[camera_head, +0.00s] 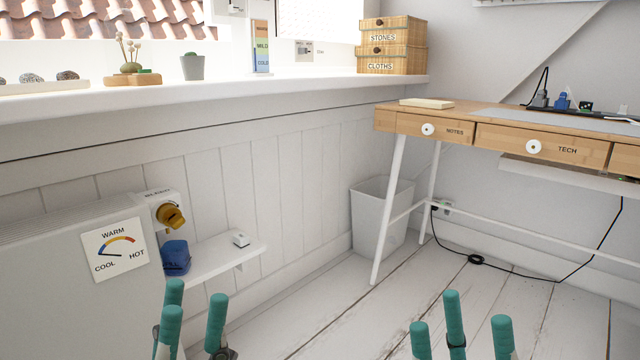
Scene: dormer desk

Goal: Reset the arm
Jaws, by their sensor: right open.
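My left gripper (193,308) shows at the bottom left, its teal fingers pointing up and spread apart, with nothing between them. It is in front of the white heater and the low shelf. My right gripper (460,327) shows at the bottom right, also with teal fingers apart and empty, over the floorboards. Both wrists and most of both arms are below the picture.
The floor (400,300) between is mostly clear.

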